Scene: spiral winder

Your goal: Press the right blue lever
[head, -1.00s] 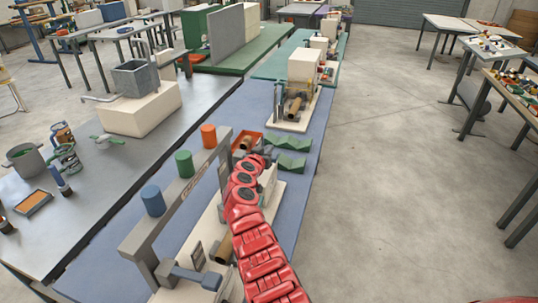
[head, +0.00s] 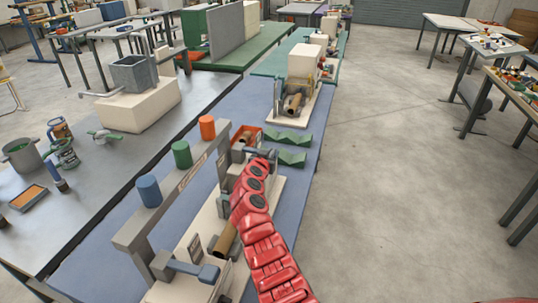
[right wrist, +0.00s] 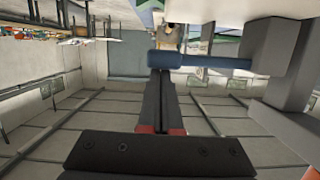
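The winder has a long grey bar with a label and two blue-grey levers. The near lever (head: 193,268) is at the bottom of the head view, with no gripper at it. The far lever (head: 258,153) shows just beyond the end of my red right arm. In the right wrist view, a blue lever (right wrist: 215,62) runs sideways from a grey block. My right gripper (right wrist: 166,72) has its dark fingers together, with tips at the lever's free end. I cannot tell whether they touch it. In the head view my right arm hides the fingers. My left gripper is out of view.
Blue (head: 149,190), green (head: 181,154) and orange (head: 207,127) cylinders stand along the bar. A brown tube (head: 225,238) lies on the winder. Green zigzag blocks (head: 288,137) sit beyond it. The floor to the right is open.

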